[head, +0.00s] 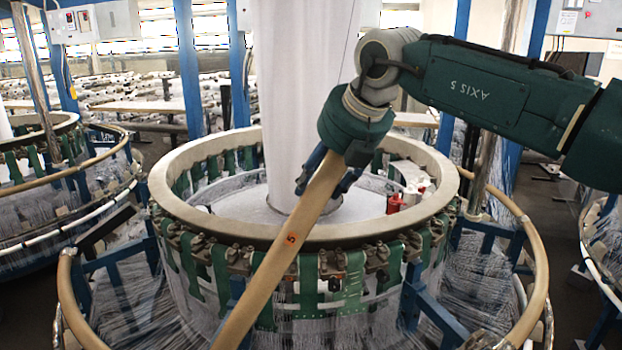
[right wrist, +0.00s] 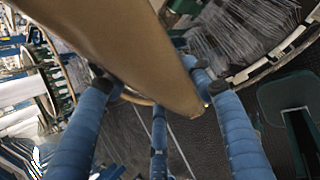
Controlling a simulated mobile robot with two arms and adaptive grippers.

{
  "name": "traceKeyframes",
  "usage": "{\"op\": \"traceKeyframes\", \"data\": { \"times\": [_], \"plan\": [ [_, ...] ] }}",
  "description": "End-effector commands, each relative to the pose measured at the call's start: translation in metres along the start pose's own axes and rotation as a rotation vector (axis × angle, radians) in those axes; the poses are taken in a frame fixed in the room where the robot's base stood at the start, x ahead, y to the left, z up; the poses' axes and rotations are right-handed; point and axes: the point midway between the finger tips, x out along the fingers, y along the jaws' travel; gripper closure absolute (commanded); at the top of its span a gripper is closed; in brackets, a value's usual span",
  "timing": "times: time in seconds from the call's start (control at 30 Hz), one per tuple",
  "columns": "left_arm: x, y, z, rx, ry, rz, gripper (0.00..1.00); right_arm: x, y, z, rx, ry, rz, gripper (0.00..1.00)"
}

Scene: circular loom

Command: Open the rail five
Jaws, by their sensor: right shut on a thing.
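Rail five (head: 291,240) is a tan, gently curved rail with a red "5" on it. It rises at a slant from the bottom edge of the head view, in front of the loom ring, up to my right gripper (head: 328,178). The gripper's blue fingers are shut around its upper end, over the loom's middle in the picture. In the right wrist view the rail (right wrist: 125,45) runs between the blue fingers (right wrist: 160,100), and its end shows near the centre. The rail's lower end is out of frame in the head view. My left gripper is not in view.
The circular loom's pale ring (head: 200,225) carries green straps. Other tan rails curve on its left (head: 70,290) and right (head: 541,270), with a gap at the front. A white column (head: 300,80) rises from the middle. Another loom (head: 60,190) stands at left.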

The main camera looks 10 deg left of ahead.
Motion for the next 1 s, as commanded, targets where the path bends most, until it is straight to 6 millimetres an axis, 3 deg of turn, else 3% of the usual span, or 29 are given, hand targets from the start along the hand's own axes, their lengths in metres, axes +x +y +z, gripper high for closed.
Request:
{"op": "traceKeyframes", "data": {
  "times": [0.37, 0.4, 0.5, 0.83, 1.0],
  "plan": [
    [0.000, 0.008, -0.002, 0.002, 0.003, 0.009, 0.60, 0.004, -0.003, -0.006, -0.010, 0.015, -0.013, 0.95],
    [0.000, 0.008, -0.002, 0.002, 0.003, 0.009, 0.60, 0.004, -0.003, -0.006, -0.010, 0.015, -0.013, 0.44],
    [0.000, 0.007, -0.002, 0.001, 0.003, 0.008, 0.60, 0.004, -0.003, -0.005, -0.009, 0.013, -0.011, 0.28],
    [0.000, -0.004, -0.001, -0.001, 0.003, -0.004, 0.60, 0.000, -0.002, -0.002, -0.004, 0.007, -0.007, 0.28],
    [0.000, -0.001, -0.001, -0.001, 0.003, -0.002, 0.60, -0.018, -0.001, -0.001, -0.003, 0.004, -0.004, 0.28]
  ]
}}
